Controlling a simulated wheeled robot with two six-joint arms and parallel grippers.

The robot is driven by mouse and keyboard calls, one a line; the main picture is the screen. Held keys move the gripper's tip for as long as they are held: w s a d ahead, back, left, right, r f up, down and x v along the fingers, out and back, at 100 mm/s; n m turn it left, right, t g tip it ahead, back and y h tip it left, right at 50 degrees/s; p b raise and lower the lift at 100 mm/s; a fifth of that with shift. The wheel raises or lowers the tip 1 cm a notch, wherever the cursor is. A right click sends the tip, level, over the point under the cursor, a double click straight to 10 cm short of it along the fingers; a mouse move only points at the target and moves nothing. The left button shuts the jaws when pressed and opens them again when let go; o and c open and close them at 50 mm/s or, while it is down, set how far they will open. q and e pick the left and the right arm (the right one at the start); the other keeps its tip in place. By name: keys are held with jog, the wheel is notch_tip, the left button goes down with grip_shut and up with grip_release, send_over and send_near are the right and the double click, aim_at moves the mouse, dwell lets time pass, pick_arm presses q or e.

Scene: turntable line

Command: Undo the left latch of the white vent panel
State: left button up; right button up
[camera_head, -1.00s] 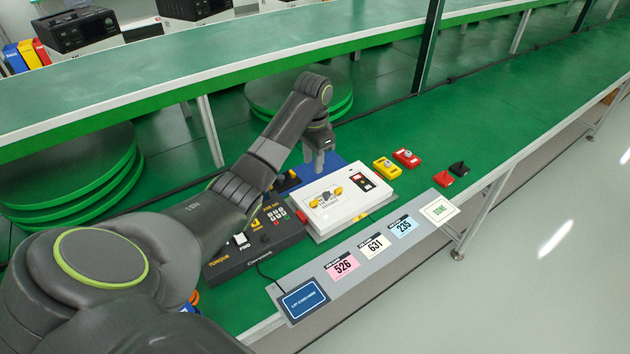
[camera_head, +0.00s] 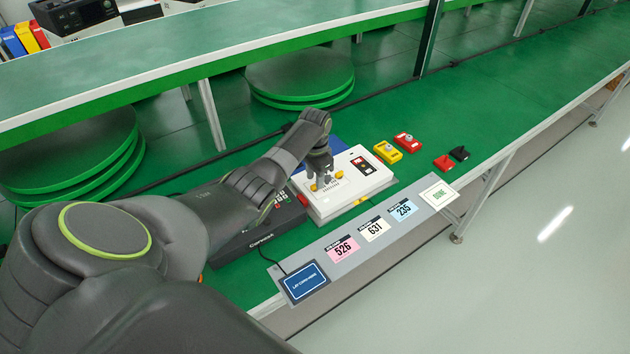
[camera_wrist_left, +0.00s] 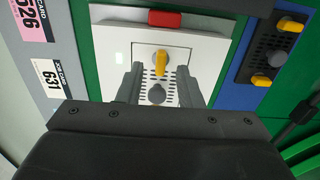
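The white vent panel is the top of a white box (camera_head: 358,187) with a slotted vent and yellow latches. In the head view the left latch (camera_head: 313,187) is partly hidden by my gripper, and the right latch (camera_head: 340,174) shows beside it. In the left wrist view the panel (camera_wrist_left: 198,45) carries the yellow left latch (camera_wrist_left: 160,60) at the top and a grey knob (camera_wrist_left: 156,94) below it. My left gripper (camera_head: 322,184) is over the panel, fingers apart. In the wrist view its fingers (camera_wrist_left: 160,72) flank the knob, with the latch just ahead between them; contact is unclear. My right gripper is out of view.
A red block (camera_wrist_left: 164,19) sits at the box's left end. A dark control unit (camera_head: 262,237) is left of the box, partly under my arm. A blue board with a dark yellow-latched unit (camera_wrist_left: 268,52) lies behind. Yellow (camera_head: 388,152) and red (camera_head: 407,142) blocks stand right.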

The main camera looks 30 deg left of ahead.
pick_arm(q)
jog(key=shift+f, duration=1.1)
grip_shut()
